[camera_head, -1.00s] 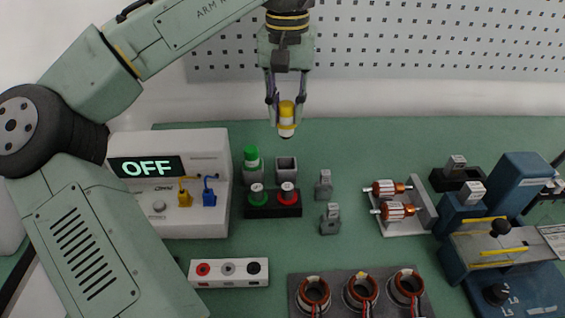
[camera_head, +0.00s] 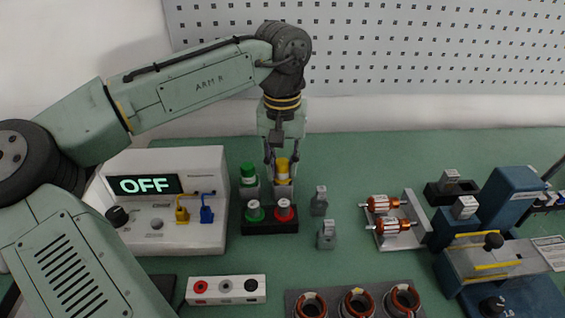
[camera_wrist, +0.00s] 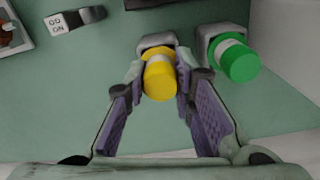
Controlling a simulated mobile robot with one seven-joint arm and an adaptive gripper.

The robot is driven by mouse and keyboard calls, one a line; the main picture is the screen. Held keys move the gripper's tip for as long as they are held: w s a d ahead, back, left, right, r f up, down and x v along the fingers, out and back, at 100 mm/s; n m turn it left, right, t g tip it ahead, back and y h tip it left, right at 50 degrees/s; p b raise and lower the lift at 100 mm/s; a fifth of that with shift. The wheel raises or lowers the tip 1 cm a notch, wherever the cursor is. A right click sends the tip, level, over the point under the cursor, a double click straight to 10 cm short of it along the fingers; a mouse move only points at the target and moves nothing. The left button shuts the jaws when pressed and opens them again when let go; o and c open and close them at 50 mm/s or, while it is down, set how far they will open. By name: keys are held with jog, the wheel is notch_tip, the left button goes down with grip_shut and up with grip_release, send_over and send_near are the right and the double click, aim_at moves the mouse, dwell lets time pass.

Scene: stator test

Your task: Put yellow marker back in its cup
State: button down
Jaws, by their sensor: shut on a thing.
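The yellow marker (camera_head: 282,168) is upright between the fingers of my gripper (camera_head: 281,160), at the grey square cup beside the green marker's cup. In the wrist view the yellow marker (camera_wrist: 160,80) sits between my gripper's fingertips (camera_wrist: 158,92), which are shut on it. The rim of its grey cup (camera_wrist: 157,40) shows just beyond it. The marker's lower end is at the cup's opening; how deep it is inside is hidden.
The green marker (camera_head: 248,172) stands in the neighbouring cup to the left, close to my fingers. A black box with green and red buttons (camera_head: 270,228) is in front. The power supply (camera_head: 165,185) reading OFF stands left. Green table is clear behind the cups.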

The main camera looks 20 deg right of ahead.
jog(key=shift+f, duration=0.35)
jog(key=c, duration=1.4)
grip_release()
jog(key=shift+o, duration=0.2)
notch_tip(320, 180, up, 13)
jog(key=shift+b, duration=0.3)
jog(key=shift+f, duration=0.1)
